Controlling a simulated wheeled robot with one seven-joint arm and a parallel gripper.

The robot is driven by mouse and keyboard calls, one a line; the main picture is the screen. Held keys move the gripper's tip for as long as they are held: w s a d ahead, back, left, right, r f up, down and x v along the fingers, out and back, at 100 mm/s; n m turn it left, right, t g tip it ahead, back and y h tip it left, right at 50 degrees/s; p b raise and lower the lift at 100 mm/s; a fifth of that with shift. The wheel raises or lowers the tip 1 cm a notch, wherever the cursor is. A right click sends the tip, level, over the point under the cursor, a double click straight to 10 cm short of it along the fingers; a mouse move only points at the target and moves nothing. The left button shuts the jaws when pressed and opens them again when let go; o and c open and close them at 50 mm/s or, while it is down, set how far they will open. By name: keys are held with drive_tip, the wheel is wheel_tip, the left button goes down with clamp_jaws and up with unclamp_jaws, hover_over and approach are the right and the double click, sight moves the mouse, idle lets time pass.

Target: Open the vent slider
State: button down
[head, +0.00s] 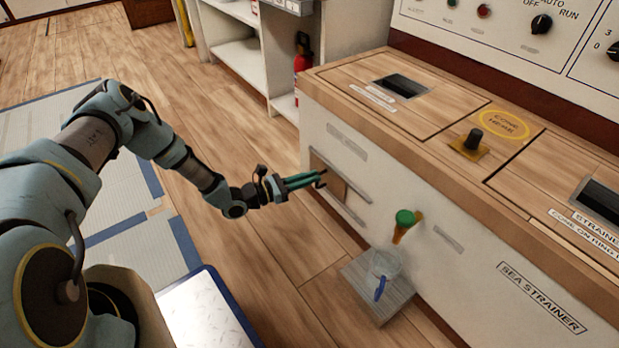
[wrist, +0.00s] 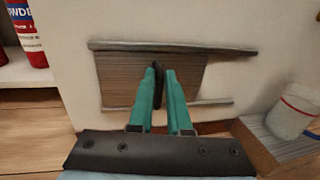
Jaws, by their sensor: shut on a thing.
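The vent slider (wrist: 185,80) is a brown slatted panel between two grey horizontal rails on the white cabinet front. In the head view the vent (head: 328,179) is at the left end of the cabinet front, partly behind my gripper. My gripper (wrist: 160,72) has green fingers and is at the middle of the vent. Its fingers are shut on a small dark upright tab (wrist: 158,86) on the slider. In the head view my gripper (head: 322,178) reaches in from the left. The slider fills most of the space between the rails, with pale wall showing at the right.
A green-knobbed valve (head: 405,218) sticks out to the right of the vent, above a clear cup (head: 386,263) on a grey step (head: 375,290). The wooden counter (head: 430,105) overhangs above. A red extinguisher (head: 302,62) stands beyond the cabinet's left end.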

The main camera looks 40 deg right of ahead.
drive_tip(key=p, duration=0.5)
approach(344, 187)
drive_tip(key=x, duration=0.4)
drive_tip(key=shift+w+r, duration=0.1)
drive_tip(key=shift+w, duration=0.1)
drive_tip(key=shift+s, duration=0.2)
drive_tip(key=c, duration=0.9)
unclamp_jaws()
drive_tip(key=p+v, duration=0.2)
drive_tip(key=v, duration=0.8)
drive_tip(key=shift+a, duration=0.35)
